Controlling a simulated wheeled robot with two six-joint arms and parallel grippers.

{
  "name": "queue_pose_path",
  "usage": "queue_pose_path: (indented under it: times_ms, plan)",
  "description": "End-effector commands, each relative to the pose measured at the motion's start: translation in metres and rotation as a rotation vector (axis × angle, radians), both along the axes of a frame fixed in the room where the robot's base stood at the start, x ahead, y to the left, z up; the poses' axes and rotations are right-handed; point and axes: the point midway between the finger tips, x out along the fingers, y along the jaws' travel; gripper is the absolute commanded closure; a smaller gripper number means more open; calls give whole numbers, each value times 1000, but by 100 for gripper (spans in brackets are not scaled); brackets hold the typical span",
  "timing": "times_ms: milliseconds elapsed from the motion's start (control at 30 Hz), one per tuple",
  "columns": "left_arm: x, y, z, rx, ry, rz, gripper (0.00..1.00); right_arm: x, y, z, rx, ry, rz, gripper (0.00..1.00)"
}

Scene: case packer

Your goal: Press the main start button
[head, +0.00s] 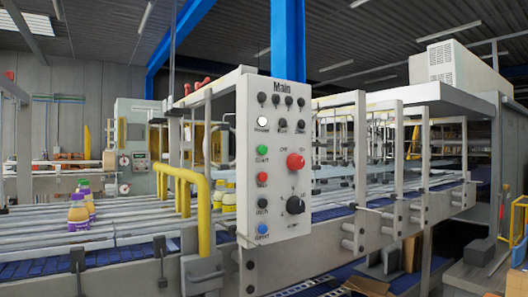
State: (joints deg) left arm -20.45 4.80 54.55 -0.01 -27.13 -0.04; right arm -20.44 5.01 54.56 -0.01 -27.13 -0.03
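The control panel (277,226), a light grey upright box labelled "Main", stands in the middle of the head view. On its left column a green button (262,150) sits above a red button (262,177); the small label beside the green one looks like "START". A white button (262,122) is above, and a black button (262,202) and a blue button (262,228) are below. To the right are a red rotary switch (296,161) and a black knob (295,205). Neither of my grippers shows, and nothing covers the panel face.
A yellow guard rail (203,205) stands just left of the panel. A conveyor (60,235) runs behind it, carrying a few bottles (78,212) with purple and yellow colouring. The metal machine frame (400,215) extends right. A blue post (288,40) rises behind the panel.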

Motion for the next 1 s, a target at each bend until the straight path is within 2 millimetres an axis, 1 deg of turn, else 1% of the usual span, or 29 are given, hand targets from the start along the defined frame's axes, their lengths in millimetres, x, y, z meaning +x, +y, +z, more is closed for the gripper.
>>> queue_pose_path:
  times_ms: [200, 333, 833, 1000]
  plan:
    - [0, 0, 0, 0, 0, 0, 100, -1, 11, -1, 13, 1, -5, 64]
    - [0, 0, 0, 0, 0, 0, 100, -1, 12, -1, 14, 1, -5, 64]
    - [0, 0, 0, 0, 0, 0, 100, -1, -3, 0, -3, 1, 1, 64]
    - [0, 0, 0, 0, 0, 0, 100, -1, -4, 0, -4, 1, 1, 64]
